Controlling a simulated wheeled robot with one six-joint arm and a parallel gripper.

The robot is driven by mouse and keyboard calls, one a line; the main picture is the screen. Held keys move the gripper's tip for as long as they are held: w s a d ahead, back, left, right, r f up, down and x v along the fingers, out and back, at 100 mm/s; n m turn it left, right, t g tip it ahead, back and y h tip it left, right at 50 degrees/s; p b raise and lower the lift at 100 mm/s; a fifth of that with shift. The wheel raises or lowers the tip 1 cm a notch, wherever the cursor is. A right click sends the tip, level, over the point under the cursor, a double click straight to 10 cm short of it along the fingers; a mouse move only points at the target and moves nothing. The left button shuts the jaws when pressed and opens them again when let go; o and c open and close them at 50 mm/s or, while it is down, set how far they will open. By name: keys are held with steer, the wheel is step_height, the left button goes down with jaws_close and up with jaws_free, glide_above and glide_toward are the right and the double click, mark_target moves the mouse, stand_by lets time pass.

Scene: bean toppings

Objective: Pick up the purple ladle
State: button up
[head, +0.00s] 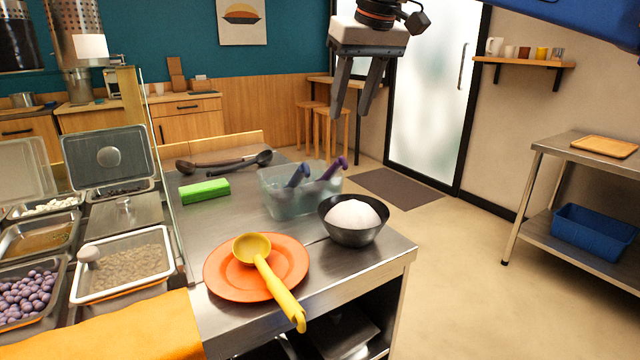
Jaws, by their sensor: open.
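In the head view, the purple ladle (334,167) stands tilted in a clear, see-through container (286,203) on the steel counter. Its purple handle sticks up over the container's right part; its lower end is blurred behind the clear wall. A second ladle with a dark blue handle (298,176) leans in the same container, to the left of the purple one. My gripper (350,113) hangs above and a little behind the container, fingers pointing down. Its two fingers are apart with nothing between them, and it is clear of both ladles.
A dark bowl (354,236) with a white mound stands just in front of the container. An orange plate (222,284) with a yellow ladle (275,285) lies nearer. A green block (204,190) and dark ladles (222,163) lie left and behind. Food trays (122,264) fill the left.

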glide_toward(332, 167)
steer(key=w+f, duration=0.2)
steer(key=w+a+f, duration=0.1)
steer(key=w+f, duration=0.1)
steer(key=f, duration=0.1)
steer(key=shift+w+a+f, duration=0.15)
steer(key=shift+a+f, duration=0.05)
steer(key=shift+f, duration=0.1)
steer(key=shift+x, duration=2.55)
steer(key=shift+d, duration=0.2)
steer(key=shift+c, duration=0.3)
jaws_close()
